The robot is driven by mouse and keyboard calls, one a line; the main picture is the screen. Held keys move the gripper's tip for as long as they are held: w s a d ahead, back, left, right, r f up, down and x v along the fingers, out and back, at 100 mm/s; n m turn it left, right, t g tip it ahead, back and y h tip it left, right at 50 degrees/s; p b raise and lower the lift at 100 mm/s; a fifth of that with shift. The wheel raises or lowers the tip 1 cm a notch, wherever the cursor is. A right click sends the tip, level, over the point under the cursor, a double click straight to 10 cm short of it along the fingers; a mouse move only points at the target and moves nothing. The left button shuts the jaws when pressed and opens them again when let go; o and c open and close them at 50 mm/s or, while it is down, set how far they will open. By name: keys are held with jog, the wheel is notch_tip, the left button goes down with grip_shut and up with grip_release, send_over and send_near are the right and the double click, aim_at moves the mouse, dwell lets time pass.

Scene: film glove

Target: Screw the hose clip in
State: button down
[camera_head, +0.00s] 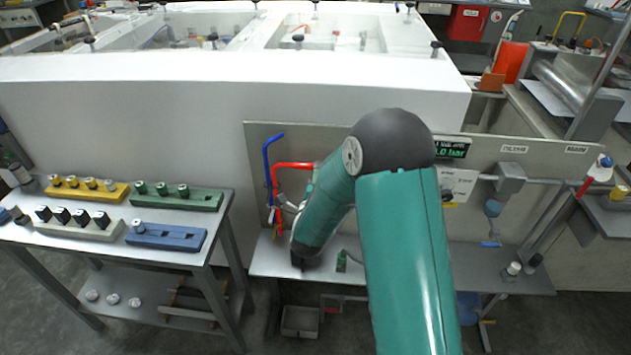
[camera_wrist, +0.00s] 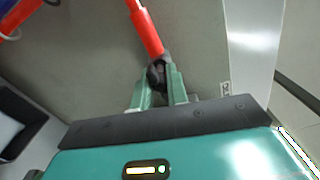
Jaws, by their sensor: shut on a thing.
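My gripper (camera_wrist: 159,80) shows in the wrist view, its two green fingers shut on a small dark piece (camera_wrist: 156,74) that looks like the hose clip. The piece sits at the end of a red hose (camera_wrist: 145,28), which runs up from between the fingertips. In the head view the red hose (camera_head: 292,165) bends out from the grey back panel (camera_head: 262,140) to my arm. A blue hose (camera_head: 266,160) hangs beside it. My gripper and the clip are hidden behind my arm in the head view. How far the clip is screwed in cannot be seen.
A grey bench shelf (camera_head: 400,262) lies below the panel, with a small green fitting (camera_head: 341,261) on it. A display (camera_head: 453,148) and grey pipework (camera_head: 510,178) are at the right. A left table (camera_head: 75,240) holds yellow, green, white and blue racks.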

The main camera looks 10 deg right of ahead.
dwell(0.8)
jog(key=c, duration=1.4)
grip_release()
jog(key=shift+o, duration=0.2)
jog(key=v, duration=1.4)
